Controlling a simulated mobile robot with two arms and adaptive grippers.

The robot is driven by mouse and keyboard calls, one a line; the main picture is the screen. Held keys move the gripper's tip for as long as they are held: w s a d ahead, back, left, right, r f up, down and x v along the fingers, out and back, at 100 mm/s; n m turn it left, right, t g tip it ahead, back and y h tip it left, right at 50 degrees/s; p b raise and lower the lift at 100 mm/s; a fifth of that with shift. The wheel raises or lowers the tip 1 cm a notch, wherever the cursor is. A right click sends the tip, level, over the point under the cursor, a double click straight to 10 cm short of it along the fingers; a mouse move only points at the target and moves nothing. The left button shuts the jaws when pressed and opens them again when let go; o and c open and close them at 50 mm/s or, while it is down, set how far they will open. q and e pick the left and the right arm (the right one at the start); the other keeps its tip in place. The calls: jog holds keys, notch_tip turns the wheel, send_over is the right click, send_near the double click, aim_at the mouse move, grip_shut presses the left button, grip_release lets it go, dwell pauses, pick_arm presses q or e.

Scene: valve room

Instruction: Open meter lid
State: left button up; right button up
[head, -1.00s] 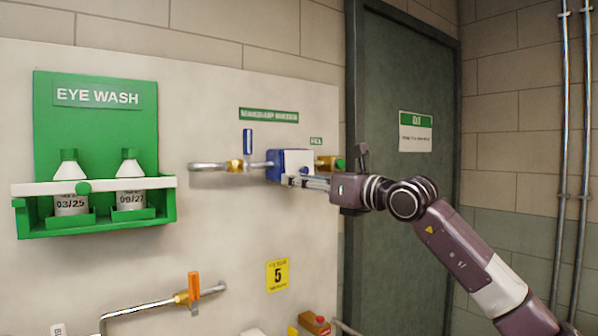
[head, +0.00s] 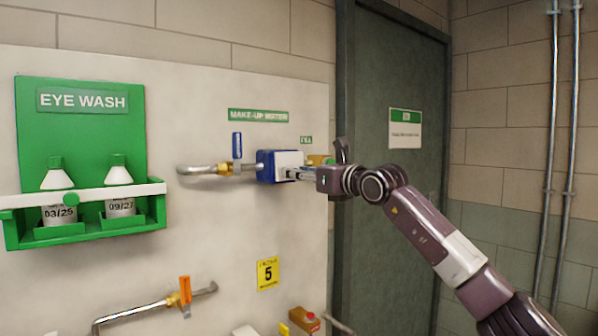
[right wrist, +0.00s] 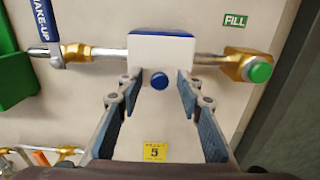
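The meter is a blue box (head: 264,166) with a white front lid (head: 289,159), set in a pipe on the wall panel. In the right wrist view the white lid (right wrist: 160,52) faces me, with a blue edge on top and a round blue knob (right wrist: 159,80) at its lower middle. My right gripper (head: 293,175) is at the front of the meter. In the right wrist view its fingers (right wrist: 158,90) are apart, one on each side of the knob, with a gap to it on both sides. The lid looks closed. My left gripper is out of view.
A blue-handled valve (head: 237,148) is left of the meter, and a green-capped fitting (right wrist: 259,70) is to its right. The eye wash station (head: 80,165) hangs at far left. An orange-handled valve (head: 185,291) is below. The dark door (head: 400,80) is to the right.

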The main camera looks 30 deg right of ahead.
grip_shut()
jog(key=shift+r, duration=0.15)
dwell(0.7)
